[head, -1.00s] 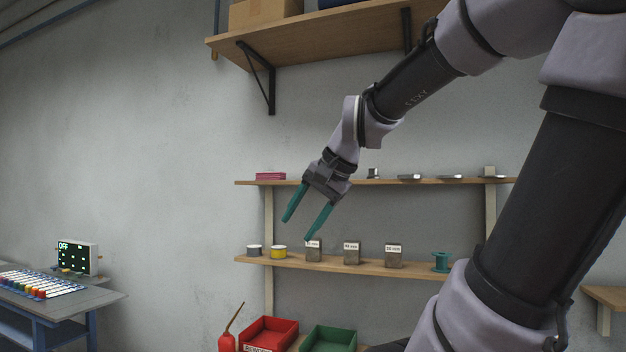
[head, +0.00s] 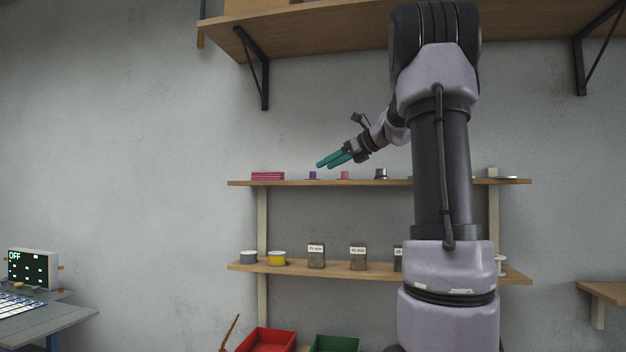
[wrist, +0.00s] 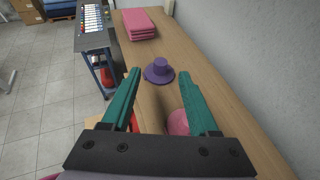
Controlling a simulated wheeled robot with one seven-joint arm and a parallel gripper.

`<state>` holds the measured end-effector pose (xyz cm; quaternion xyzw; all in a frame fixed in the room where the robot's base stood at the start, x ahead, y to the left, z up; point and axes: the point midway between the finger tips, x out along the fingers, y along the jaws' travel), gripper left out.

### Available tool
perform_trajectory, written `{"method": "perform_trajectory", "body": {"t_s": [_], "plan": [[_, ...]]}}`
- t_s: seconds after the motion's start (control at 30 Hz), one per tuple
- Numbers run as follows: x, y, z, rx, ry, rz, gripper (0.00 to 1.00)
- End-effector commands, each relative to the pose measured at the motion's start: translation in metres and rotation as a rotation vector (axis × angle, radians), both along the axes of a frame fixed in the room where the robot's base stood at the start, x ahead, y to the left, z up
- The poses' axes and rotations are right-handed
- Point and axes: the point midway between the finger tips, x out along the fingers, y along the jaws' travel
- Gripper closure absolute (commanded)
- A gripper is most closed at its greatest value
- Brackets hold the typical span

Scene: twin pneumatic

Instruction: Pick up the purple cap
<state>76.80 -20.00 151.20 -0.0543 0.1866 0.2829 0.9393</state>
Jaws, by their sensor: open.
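The purple cap (head: 312,175) stands on the upper wall shelf, between a pink stack and a pink cap (head: 345,175). In the wrist view the purple cap (wrist: 159,71) is a round knob on a wide flat brim, upright on the wood. My gripper (head: 324,164) is open and empty, just above the shelf near the purple and pink caps. In the wrist view the purple cap lies beyond the fingertips of my gripper (wrist: 163,78), roughly midway between them. The pink cap (wrist: 178,122) is nearer, partly hidden by the right finger.
The pink stack (head: 267,176) lies left of the purple cap on the upper shelf (head: 290,183). A dark metal piece (head: 381,174) stands to the right. The wall is close behind. The lower shelf (head: 300,268) holds tins and labelled blocks.

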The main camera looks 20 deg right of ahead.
Motion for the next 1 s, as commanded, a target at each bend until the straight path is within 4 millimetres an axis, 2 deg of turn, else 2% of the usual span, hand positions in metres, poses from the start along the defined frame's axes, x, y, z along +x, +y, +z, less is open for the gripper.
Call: {"method": "perform_trajectory", "body": {"t_s": [0.33, 0.6, 0.83, 0.87, 1.0], "plan": [[0.022, 0.014, -0.010, -0.002, 0.000, 0.002, 0.40], [0.053, 0.033, -0.024, -0.004, 0.001, 0.002, 0.40], [0.055, 0.034, -0.024, -0.003, -0.001, 0.000, 0.40], [0.055, 0.034, -0.025, -0.003, -0.001, 0.000, 0.43], [0.055, 0.034, -0.024, -0.004, 0.000, 0.000, 0.97]]}}
